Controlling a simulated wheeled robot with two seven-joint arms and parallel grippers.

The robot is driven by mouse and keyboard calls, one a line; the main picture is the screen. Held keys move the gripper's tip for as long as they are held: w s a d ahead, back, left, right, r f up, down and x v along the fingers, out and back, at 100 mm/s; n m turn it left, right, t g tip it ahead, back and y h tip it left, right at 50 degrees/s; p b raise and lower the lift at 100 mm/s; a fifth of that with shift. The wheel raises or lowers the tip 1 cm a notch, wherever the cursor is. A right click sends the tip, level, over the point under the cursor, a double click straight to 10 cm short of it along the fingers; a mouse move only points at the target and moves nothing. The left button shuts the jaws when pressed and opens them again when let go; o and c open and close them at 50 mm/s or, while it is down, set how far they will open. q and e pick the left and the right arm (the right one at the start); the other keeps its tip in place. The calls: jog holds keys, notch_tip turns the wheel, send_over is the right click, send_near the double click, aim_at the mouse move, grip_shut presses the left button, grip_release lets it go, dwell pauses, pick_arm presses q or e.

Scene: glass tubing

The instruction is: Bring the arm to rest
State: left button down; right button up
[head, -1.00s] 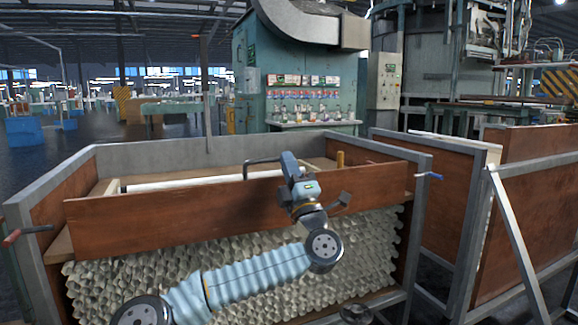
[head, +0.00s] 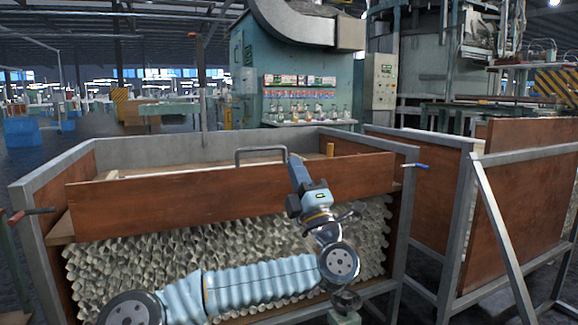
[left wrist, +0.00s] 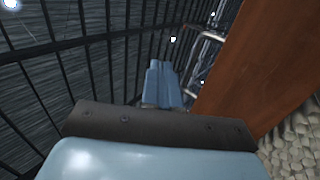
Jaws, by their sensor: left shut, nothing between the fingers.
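My left arm comes in from the left in the head view, in front of the crate (head: 230,198) of stacked glass tubing (head: 150,258). Its left gripper (head: 295,160) points up and slightly left, in front of the crate's brown front board. The fingers are together and empty. In the left wrist view the pale blue fingers (left wrist: 163,82) are closed side by side, with nothing between them. In the head view they appear close to the right end of a grey bar handle (head: 261,150); I cannot tell whether they touch it. My right gripper is not in view.
A red-handled lever (head: 32,213) sticks out at the crate's left and a blue-handled one (head: 416,166) at its right. A second wooden crate (head: 530,200) with a metal frame stands to the right. Green machinery (head: 300,70) stands behind.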

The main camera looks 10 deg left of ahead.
pick_arm(q)
jog(key=w+d+f+m+h, duration=0.1)
jog(key=d+f+m+h, duration=0.6)
jog(key=f+m+h, duration=0.3)
jog(key=w+d+f+m+h, duration=0.1)
jog(key=d+f+m+h, duration=0.5)
jog(key=f+m+h, duration=0.45)
jog(key=s+a+f+m+g+h, duration=0.1)
jog(key=s+f+g, duration=0.35)
jog(key=f, duration=1.05)
jog(key=s+f+m+g, duration=0.25)
jog(key=f+g, duration=0.25)
jog(key=f, duration=1)
jog(key=s+a+f+g+y, duration=0.1)
jog(key=s+a+f+g, duration=0.4)
jog(key=s, duration=0.3)
jog(key=s+a+f+n+g+y, duration=0.15)
jog(key=s+a+f, duration=0.25)
jog(key=s+f, duration=0.4)
jog(key=s+a+f+g, duration=0.4)
jog(key=s+a+f, duration=0.15)
jog(key=s, duration=0.35)
notch_tip(320, 180, up, 12)
jog(key=d+p, duration=0.1)
jog(key=p, duration=1.2)
jog(key=shift+s+d+g, duration=0.15)
jog(key=shift+s+g, duration=0.2)
jog(key=shift+g, duration=0.05)
